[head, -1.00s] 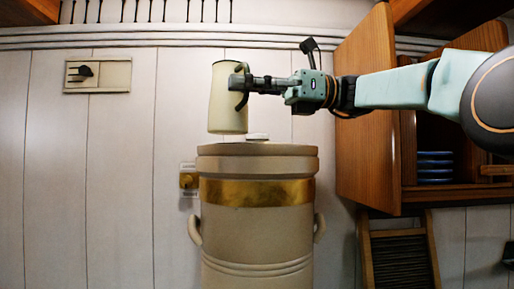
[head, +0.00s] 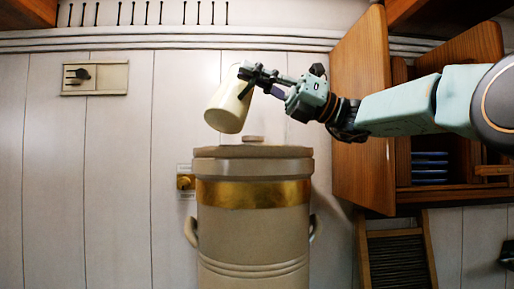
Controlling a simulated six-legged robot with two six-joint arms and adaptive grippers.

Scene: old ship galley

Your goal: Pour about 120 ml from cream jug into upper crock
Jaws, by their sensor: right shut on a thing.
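The cream jug (head: 226,108) is a pale cream vessel held in the air above the crock, tilted with its lower end toward the left. My right gripper (head: 258,78) is shut on it at its upper right side, where the handle is. The upper crock (head: 253,226) is a large beige stoneware vessel with a gold band and two side handles. A small pale knob or lid piece (head: 253,139) shows at its top. The crock's inside is hidden, and I see no liquid stream. My left gripper is not in view.
An open wooden cupboard door (head: 361,110) stands right of the crock, with stacked blue plates (head: 430,167) in the cupboard. A brass fitting (head: 186,182) is on the wall left of the crock. A wall panel with a dark latch (head: 94,78) is at upper left. The left side is free.

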